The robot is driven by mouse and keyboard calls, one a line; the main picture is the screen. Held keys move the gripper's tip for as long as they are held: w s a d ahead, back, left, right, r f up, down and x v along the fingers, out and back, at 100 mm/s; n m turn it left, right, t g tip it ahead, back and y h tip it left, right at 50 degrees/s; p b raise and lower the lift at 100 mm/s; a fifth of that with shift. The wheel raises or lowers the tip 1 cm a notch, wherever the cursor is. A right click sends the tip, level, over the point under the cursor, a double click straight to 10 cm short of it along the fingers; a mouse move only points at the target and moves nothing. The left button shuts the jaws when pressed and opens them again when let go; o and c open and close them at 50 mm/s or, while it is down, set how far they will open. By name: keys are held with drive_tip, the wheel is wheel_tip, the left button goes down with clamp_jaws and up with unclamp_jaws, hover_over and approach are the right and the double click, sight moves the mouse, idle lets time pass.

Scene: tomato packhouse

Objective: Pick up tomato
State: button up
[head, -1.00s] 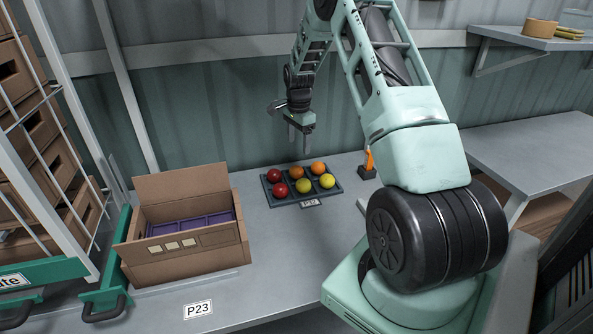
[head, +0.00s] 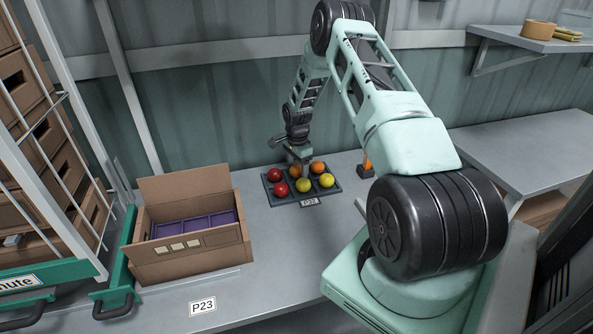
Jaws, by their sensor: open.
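A dark tray (head: 328,193) on the bench holds several tomatoes in two rows. Two red tomatoes, the rear one (head: 275,175) and the front one (head: 281,190), are at its left. An orange tomato (head: 295,171) sits in the middle of the back row, and another orange one (head: 318,167) at the back right. Two yellow tomatoes, one in the middle (head: 303,185) and one at the right (head: 326,180), fill the front row. My gripper (head: 300,166) is open, pointing down, at the back-middle orange tomato, partly covering it. Whether the fingers touch it cannot be told.
An open cardboard box (head: 190,265) with a purple divided insert (head: 196,223) stands left of the tray. A small orange item (head: 367,163) stands right of the tray. A wire rack with brown crates (head: 30,150) is at the far left.

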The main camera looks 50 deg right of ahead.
drive_tip(key=c, duration=0.8)
drive_tip(key=shift+r, duration=0.1)
